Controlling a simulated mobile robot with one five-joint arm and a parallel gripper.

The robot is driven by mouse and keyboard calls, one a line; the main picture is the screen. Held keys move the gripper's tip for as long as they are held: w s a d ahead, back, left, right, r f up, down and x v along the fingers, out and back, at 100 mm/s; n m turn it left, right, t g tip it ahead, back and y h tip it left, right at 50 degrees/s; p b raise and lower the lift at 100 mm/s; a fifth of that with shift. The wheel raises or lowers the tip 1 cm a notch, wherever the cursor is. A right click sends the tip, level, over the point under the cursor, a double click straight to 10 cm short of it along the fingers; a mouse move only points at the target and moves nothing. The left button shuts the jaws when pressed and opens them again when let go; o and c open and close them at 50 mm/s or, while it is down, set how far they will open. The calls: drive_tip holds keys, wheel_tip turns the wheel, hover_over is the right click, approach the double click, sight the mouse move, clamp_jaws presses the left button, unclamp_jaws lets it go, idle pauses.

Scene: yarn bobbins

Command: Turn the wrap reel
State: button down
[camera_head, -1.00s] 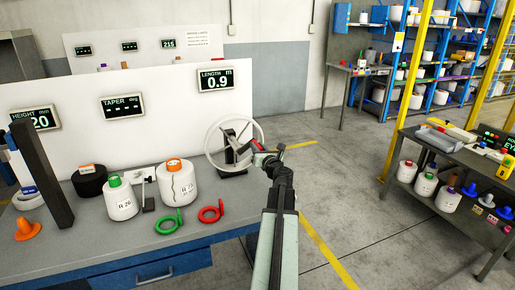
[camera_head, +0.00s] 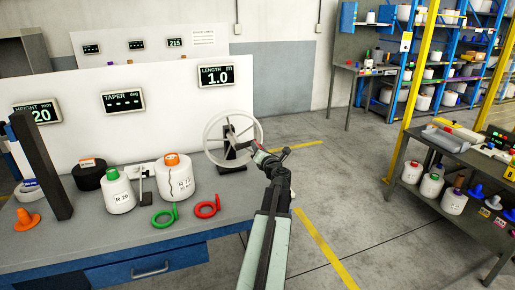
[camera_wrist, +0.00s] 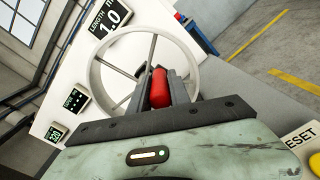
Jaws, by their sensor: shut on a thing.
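The wrap reel (camera_head: 209,146) is a white spoked wheel on a dark stand at the right end of the grey bench. It also shows in the wrist view (camera_wrist: 193,62), with a red handle (camera_wrist: 159,88) near its hub side. My gripper (camera_head: 254,149) is at the reel's right side in the head view. In the wrist view its fingers (camera_wrist: 166,88) are shut on the red handle. The length display (camera_head: 216,77) above the reel reads 1.0 m. The handle is mostly hidden by my gripper in the head view.
Bobbins with green (camera_head: 119,192) and orange (camera_head: 175,178) tops stand on the bench left of the reel. Green (camera_head: 165,215) and red (camera_head: 207,206) rings lie in front. A dark upright post (camera_head: 40,165) stands at the left. The floor right of the bench is clear.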

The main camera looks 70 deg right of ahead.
drive_tip(key=c, duration=1.2)
unclamp_jaws()
drive_tip(key=shift+w+a, duration=0.1)
drive_tip(key=shift+w, duration=0.1)
drive_tip(key=shift+s, duration=0.1)
drive_tip(key=v, duration=0.7)
drive_tip(key=shift+s+a, duration=0.25)
drive_tip(key=shift+s, duration=0.05)
